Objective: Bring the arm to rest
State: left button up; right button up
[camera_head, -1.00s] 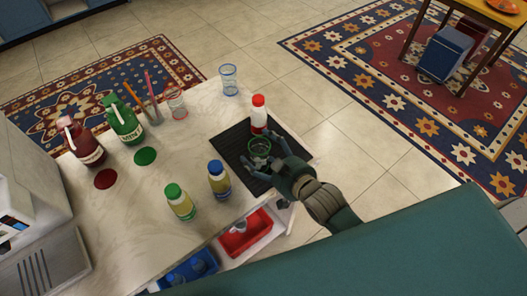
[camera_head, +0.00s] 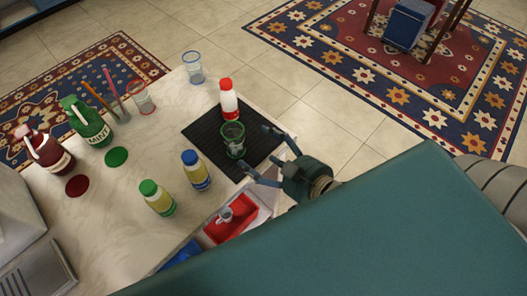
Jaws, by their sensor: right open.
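My right gripper (camera_head: 262,154) is open and empty at the right edge of the table, with its fingers spread. A clear glass with a green rim (camera_head: 233,139) stands upright on the black ribbed mat (camera_head: 204,136), just left of the fingers and apart from them as far as I can see. A white bottle with a red cap (camera_head: 229,104) stands on the mat behind the glass. Much of my right arm is hidden behind my teal body panel. My left gripper is not in view.
On the marble table (camera_head: 120,215) stand a blue-capped bottle (camera_head: 196,171), a green-capped bottle (camera_head: 157,198), a green mint jug (camera_head: 86,121), a dark red jug (camera_head: 45,150), a red-rimmed glass (camera_head: 140,97) and a blue-rimmed glass (camera_head: 193,68). A red bin (camera_head: 232,219) sits below the table edge.

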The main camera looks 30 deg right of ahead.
dwell(0.5)
jog(key=s+d+f+g+h, duration=0.35)
jog(key=s+f+g, duration=0.55)
jog(key=s, duration=0.4)
notch_tip(320, 180, down, 27)
jog(key=s+a+g+b, duration=0.1)
jog(key=g+b, duration=0.1)
jog(key=s+d+f+g+b, duration=0.1)
jog(key=s+d+f, duration=0.2)
jog(key=s+f, duration=1.5)
jog(key=shift+f, duration=0.65)
